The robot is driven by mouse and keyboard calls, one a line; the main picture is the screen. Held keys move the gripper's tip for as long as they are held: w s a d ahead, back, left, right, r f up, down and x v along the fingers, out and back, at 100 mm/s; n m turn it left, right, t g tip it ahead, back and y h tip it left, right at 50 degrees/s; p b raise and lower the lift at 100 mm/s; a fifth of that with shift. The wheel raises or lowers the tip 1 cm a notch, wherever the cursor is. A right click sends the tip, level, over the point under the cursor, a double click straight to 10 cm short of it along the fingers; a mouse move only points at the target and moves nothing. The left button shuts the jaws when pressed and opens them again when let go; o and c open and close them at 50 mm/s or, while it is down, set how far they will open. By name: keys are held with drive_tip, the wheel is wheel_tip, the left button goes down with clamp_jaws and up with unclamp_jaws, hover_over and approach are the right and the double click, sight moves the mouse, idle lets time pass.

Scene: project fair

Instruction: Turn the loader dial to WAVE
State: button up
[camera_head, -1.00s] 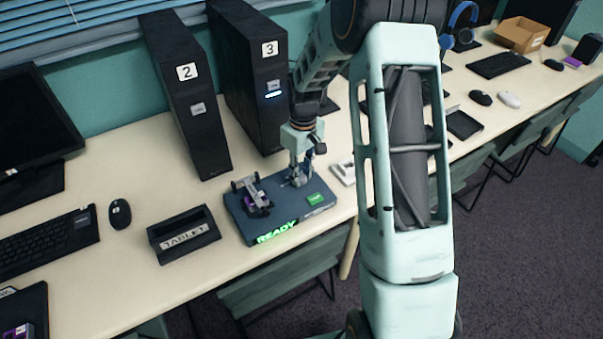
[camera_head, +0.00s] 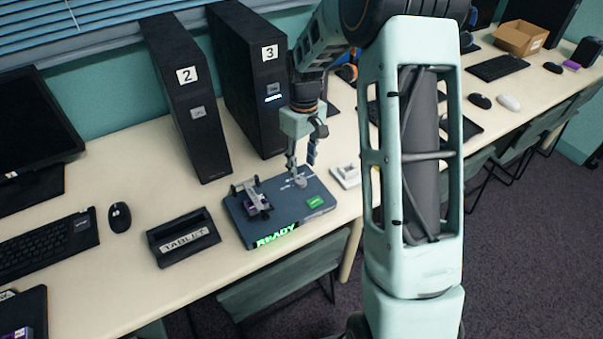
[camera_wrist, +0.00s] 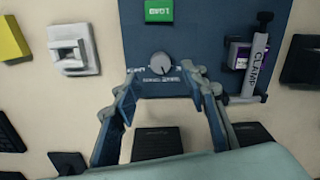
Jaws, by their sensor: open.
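The loader (camera_head: 235,222) is a flat dark blue box on the table with a lit green READY strip (camera_head: 278,236) on its front. Its dial (camera_head: 299,181) is a small round grey knob; in the wrist view the dial (camera_wrist: 161,63) has a pale pointer mark, and the small labels around it are too blurred to read. My gripper (camera_head: 302,166) is open and empty above the dial. In the wrist view my gripper (camera_wrist: 160,92) has its fingers spread, with the dial beyond and between them, apart from both.
A clamp (camera_wrist: 258,58) with a purple cartridge stands on the loader beside the dial. A green button (camera_head: 315,202) is near the front right. Black towers (camera_head: 255,70) stand behind.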

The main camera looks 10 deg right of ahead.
sight(302, 180)
wheel_tip(302, 180, up, 6)
drive_tip(key=shift+r, duration=0.2)
drive_tip(key=shift+d, duration=0.1)
idle(0.3)
